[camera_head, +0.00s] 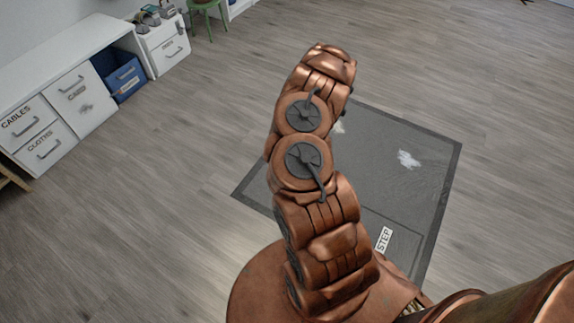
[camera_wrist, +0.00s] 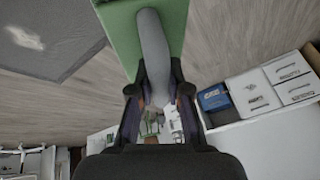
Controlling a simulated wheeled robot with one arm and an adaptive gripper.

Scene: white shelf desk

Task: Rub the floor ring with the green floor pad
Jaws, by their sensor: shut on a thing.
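The green floor pad (camera_wrist: 118,30) fills the top middle of the wrist view. Its grey handle (camera_wrist: 152,45) runs down between the fingers of my gripper (camera_wrist: 159,88), which is shut on it. In the head view my copper arm hides the gripper and the pad. No clear ring shape shows on the floor. A whitish smeared mark (camera_head: 408,159) lies on the dark grey floor mat (camera_head: 385,135), and a second pale mark (camera_head: 339,127) shows beside my arm, partly hidden. A whitish mark on the mat (camera_wrist: 25,38) also shows in the wrist view; I cannot tell which one.
A white desk with drawers labelled "CABLES" and "CLOTHS" (camera_head: 42,148) stands at the left. A blue bin (camera_head: 122,77) sits in its open bay, and a green stool (camera_head: 208,18) stands behind. A "STEP" label (camera_head: 384,240) lies on the mat.

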